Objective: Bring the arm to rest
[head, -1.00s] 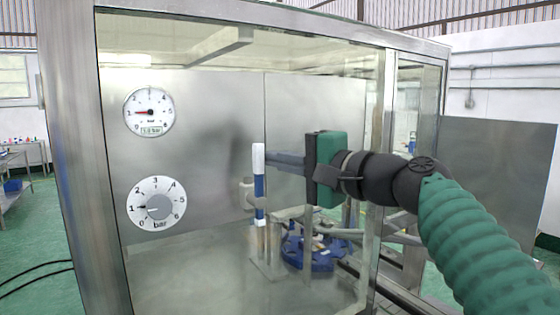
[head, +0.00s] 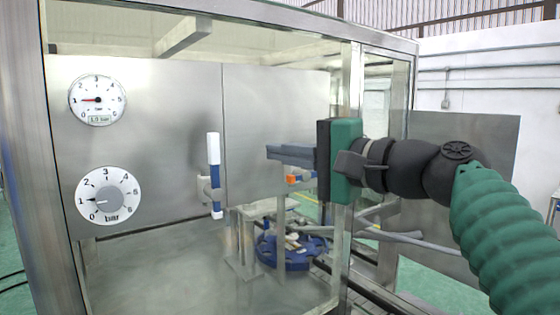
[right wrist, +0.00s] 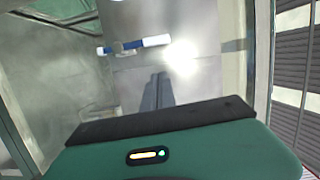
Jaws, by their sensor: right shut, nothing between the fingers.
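In the right wrist view the shut fingers (right wrist: 157,92) point at the cabinet front. A white and blue upright handle (head: 214,178) is on the cabinet front, left of the fingertips, with a clear gap between them. The handle also shows in the right wrist view (right wrist: 134,46), apart from the fingers. My left gripper is not in view.
A round pressure gauge (head: 97,100) and a pressure dial (head: 108,195) are on the cabinet's left part. Behind the glass is a blue round fixture (head: 284,254). A metal frame post (head: 350,110) stands behind my gripper. Open floor lies at the right.

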